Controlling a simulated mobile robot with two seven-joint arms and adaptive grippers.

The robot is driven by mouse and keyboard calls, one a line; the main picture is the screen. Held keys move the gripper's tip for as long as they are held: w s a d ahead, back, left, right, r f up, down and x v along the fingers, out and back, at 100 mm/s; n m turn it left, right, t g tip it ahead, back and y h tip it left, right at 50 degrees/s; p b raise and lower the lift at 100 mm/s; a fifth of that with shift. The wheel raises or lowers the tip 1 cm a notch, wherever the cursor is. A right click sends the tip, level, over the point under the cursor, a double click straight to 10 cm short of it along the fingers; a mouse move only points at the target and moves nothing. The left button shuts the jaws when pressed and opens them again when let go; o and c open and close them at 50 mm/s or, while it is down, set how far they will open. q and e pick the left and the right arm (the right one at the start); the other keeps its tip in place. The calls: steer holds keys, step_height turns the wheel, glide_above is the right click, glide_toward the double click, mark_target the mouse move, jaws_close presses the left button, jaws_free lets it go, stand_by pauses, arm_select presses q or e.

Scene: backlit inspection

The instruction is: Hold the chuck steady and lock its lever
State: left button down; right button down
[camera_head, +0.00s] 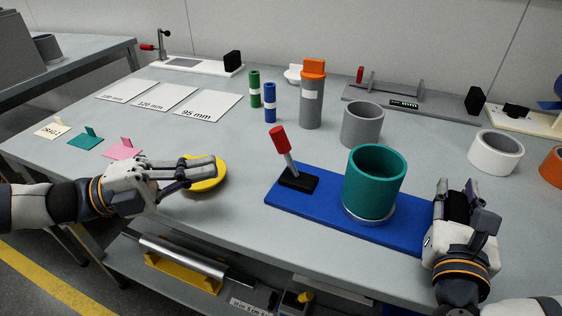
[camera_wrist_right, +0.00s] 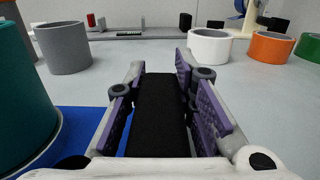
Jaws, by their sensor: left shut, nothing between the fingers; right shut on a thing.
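The chuck has a blue base plate (camera_head: 330,212) with a teal cylinder (camera_head: 373,185) standing upright on a grey ring. Its lever (camera_head: 280,140) has a red grip on a grey rod and leans up from a black block at the plate's left end. My right gripper (camera_head: 460,205) is at the plate's right end, shut on a black block (camera_wrist_right: 160,115) that stands between its fingers in the right wrist view. My left gripper (camera_head: 214,171) is shut and empty, left of the lever and over a yellow disc (camera_head: 210,184), partly hiding it.
A grey ring (camera_head: 362,124) stands behind the cylinder; white (camera_head: 495,152) and orange (camera_head: 553,167) rings are at right. A grey canister with an orange top (camera_head: 312,95) and green and blue cylinders stand behind the lever. The table between disc and plate is clear.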

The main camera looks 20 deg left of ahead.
mark_target(287, 154)
arm_select(q)
steer(key=shift+s+f, duration=0.1)
steer(key=shift+s, duration=0.25)
arm_select(e)
steer(key=shift+f, duration=0.3)
arm_select(q)
steer(key=s+d+n+t, duration=0.1)
steer(key=d+n, duration=0.1)
steer(key=s+d+n+t, duration=0.1)
steer(key=s+d+t, duration=0.1)
steer(key=shift+s+d+n+t, duration=0.25)
steer(key=shift+s+n+t, duration=0.05)
steer(key=shift+n, duration=0.1)
steer(key=shift+d+f+n+t+y, duration=0.1)
steer(key=shift+d+n+t+y, duration=0.35)
steer(key=shift+n+y, duration=0.2)
steer(key=w+d, duration=0.1)
steer(key=w, duration=0.2)
steer(key=w+d+r, duration=0.1)
steer(key=w+d, duration=0.1)
steer(key=w, duration=0.1)
steer(key=w+d+r, duration=0.1)
steer(key=w+d, duration=0.1)
steer(key=w, duration=0.1)
steer(key=shift+w+a+f, duration=0.2)
steer(key=shift+w+a, duration=0.05)
steer(key=shift+w, duration=0.2)
steer(key=shift+a, duration=0.1)
